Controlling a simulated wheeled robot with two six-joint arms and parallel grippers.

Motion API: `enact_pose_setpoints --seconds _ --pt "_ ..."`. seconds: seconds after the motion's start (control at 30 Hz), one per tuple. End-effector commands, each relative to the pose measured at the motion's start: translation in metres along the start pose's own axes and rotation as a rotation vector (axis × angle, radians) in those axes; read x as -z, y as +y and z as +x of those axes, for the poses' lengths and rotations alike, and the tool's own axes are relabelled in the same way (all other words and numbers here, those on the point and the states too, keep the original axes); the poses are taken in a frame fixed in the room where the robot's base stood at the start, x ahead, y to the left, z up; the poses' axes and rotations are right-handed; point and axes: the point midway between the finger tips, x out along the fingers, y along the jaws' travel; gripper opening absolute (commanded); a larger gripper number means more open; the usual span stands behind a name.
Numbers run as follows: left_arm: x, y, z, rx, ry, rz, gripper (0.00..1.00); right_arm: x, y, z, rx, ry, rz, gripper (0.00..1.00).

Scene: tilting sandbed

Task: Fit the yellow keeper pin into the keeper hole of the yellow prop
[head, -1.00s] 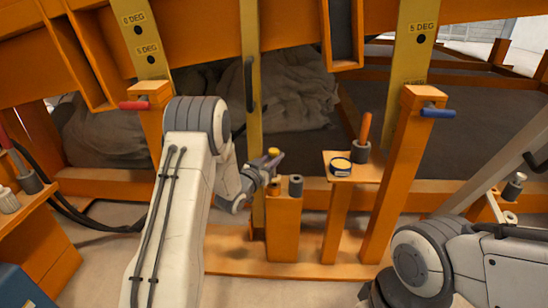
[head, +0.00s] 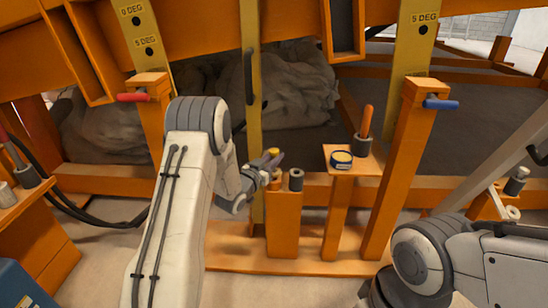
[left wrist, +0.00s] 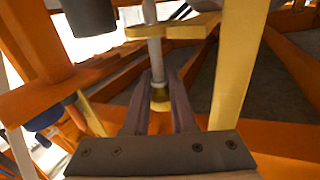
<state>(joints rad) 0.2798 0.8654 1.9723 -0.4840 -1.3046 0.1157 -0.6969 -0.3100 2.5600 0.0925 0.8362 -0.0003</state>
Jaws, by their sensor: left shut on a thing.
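My left gripper (head: 274,158) is shut on the yellow keeper pin (head: 273,151), beside the tall yellow prop (head: 255,125). In the left wrist view, my left gripper's fingers (left wrist: 160,92) hold the pin by its yellow end. The pin's grey shaft (left wrist: 155,48) extends away from the fingers and crosses a yellow plate (left wrist: 180,28) beside the yellow prop (left wrist: 237,70). The shaft shows on both sides of the plate. The keeper hole itself is hidden, so I cannot tell how the shaft sits in it. My right arm is at the lower right; its fingers do not show.
An orange stand (head: 285,225) with a grey tube (head: 296,179) is just right of the left gripper. Further right, a small shelf (head: 340,170) holds a round tin (head: 342,160) and an orange-handled tool (head: 366,122). Orange posts with red (head: 133,98) and blue (head: 440,104) handles flank the prop.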

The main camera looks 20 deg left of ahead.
Motion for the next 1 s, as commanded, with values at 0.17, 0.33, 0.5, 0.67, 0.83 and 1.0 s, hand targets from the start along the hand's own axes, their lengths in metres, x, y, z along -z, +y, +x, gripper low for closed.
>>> enact_pose_setpoints --seconds 0.17,0.33,0.5,0.67,0.83,1.0 --pt "-0.005 0.000 0.000 0.000 0.001 0.000 0.00 0.000 0.000 0.004 0.000 0.000 0.000 0.50" --pt "-0.010 0.000 0.000 0.000 0.001 0.000 0.00 0.000 0.001 0.008 0.000 0.000 0.000 0.50" --pt "-0.014 0.000 0.000 0.000 0.001 0.000 0.00 -0.001 0.001 0.011 0.000 0.000 0.000 0.50" --pt "-0.018 0.000 0.000 0.000 0.001 0.000 0.00 -0.001 0.001 0.014 0.000 0.000 0.000 0.50" --pt "-0.022 0.001 0.000 0.000 0.001 0.000 0.00 -0.001 0.001 0.017 0.000 0.000 0.000 0.50" --pt "-0.026 0.001 0.000 0.000 0.001 0.000 0.00 -0.001 0.002 0.020 0.000 0.000 0.000 0.50"
